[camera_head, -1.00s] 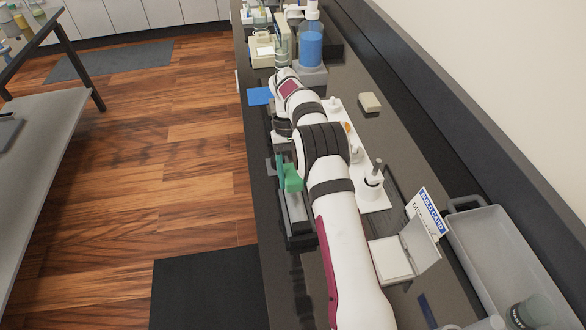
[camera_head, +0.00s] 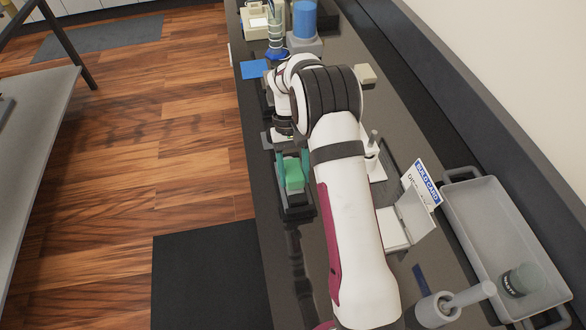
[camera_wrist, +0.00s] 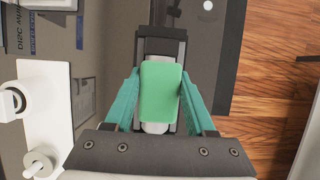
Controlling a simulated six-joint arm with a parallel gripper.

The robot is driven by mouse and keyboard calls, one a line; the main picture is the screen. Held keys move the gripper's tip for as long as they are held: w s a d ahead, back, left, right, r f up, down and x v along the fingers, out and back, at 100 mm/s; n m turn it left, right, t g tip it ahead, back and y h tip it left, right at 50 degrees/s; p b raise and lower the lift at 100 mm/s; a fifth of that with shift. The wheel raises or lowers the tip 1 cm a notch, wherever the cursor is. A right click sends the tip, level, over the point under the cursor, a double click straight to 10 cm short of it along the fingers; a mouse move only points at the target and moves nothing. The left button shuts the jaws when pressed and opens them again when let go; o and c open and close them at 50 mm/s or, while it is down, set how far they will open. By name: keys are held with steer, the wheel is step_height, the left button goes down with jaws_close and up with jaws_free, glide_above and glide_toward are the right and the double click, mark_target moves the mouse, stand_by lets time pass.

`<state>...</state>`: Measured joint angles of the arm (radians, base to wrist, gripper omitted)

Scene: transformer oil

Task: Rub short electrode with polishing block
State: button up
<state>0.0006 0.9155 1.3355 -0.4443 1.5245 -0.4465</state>
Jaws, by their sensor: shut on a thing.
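A light green polishing block (camera_wrist: 161,92) sits between the teal fingers of my gripper (camera_wrist: 159,78) in the wrist view. My gripper is shut on it. In the head view the green block (camera_head: 294,175) shows with my gripper (camera_head: 293,163) over a dark fixture (camera_head: 297,207) near the counter's left edge. In the wrist view the fixture's dark frame (camera_wrist: 161,36) shows past the block. A pale grey rounded part (camera_wrist: 155,128) shows just below the block, perhaps the short electrode. The block covers most of it, and I cannot tell whether they touch.
A white holder (camera_wrist: 40,110) with round posts stands left of the fixture in the wrist view. In the head view a build card (camera_head: 427,184), a grey tray (camera_head: 450,200) and a blue-filled bottle (camera_head: 304,20) stand on the counter. Wooden floor lies left.

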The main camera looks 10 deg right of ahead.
steer(key=shift+w, duration=3.1)
step_height(320, 180, up, 8)
